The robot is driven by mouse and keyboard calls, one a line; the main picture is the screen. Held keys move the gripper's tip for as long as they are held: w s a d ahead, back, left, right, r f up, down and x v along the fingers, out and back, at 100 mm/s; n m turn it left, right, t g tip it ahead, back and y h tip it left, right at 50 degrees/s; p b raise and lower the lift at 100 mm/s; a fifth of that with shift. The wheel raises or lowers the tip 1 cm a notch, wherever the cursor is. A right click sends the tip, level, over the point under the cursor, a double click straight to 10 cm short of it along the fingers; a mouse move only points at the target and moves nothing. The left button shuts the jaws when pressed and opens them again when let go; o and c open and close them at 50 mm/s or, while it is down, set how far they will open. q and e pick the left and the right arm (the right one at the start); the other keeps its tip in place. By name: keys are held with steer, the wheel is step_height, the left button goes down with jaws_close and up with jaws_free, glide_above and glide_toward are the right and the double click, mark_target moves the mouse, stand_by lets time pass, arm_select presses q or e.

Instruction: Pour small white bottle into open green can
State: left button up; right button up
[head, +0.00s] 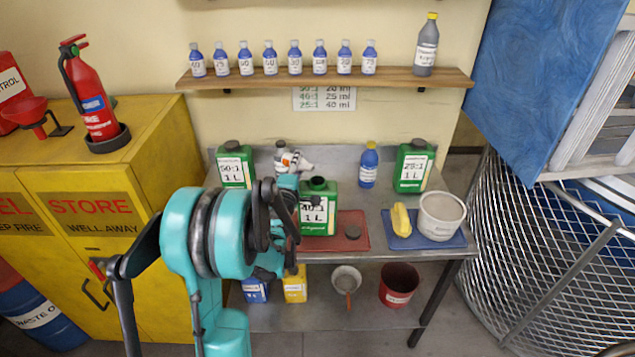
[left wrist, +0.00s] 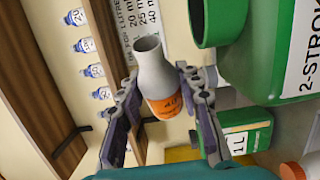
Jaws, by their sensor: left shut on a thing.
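The small white bottle (left wrist: 155,75), with an orange label and an uncapped mouth, is held between the two fingers of my left gripper (left wrist: 160,98). In the head view the bottle (head: 295,161) is tilted, above and behind the open green can, its mouth toward the right. The open green can (head: 318,223), labelled 40:1, stands upright on a red mat with its dark neck uncovered. In the left wrist view its wide green neck (left wrist: 203,22) is right of the bottle, apart from it. My left gripper (head: 286,183) is partly hidden by my arm. My right gripper is not in view.
A loose dark cap (head: 352,232) lies on the red mat (head: 350,218). Capped green cans (head: 235,165) (head: 413,167) and a blue bottle (head: 368,166) stand behind. A yellow object (head: 401,220) and white tub (head: 440,216) sit on a blue mat at right.

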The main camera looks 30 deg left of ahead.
mark_target(307, 164)
arm_select(q)
steer(key=shift+d+r+m+t+b, duration=0.1)
steer(key=shift+r+m+t+b, duration=0.3)
steer(key=shift+m, duration=0.4)
stand_by(1.0)
steer(key=shift+d+f+m+b, duration=0.2)
steer(key=shift+m+b, duration=0.7)
steer(key=shift+b, duration=0.2)
stand_by(0.5)
steer(key=shift+d+r+m+t+b, duration=0.2)
steer(key=shift+r+m+t+b, duration=0.2)
steer(key=shift+m+t, duration=0.3)
steer(key=shift+d+r+m+t+b, duration=0.15)
steer(key=shift+d+r+m+b, duration=0.1)
steer(key=shift+m, duration=0.35)
steer(key=shift+d+r+m+t+b, duration=0.15)
steer(key=shift+r+m+b, duration=0.1)
steer(key=shift+m, duration=0.35)
steer(key=shift+d+r+m+t+h+b, duration=0.3)
steer(key=shift+d+m+h+b, duration=0.1)
steer(key=shift+m, duration=0.65)
steer(key=shift+d+r+m+t+h+b, duration=0.3)
steer(key=shift+d+m+h, duration=0.1)
steer(key=shift+m, duration=0.65)
steer(key=shift+a, duration=0.1)
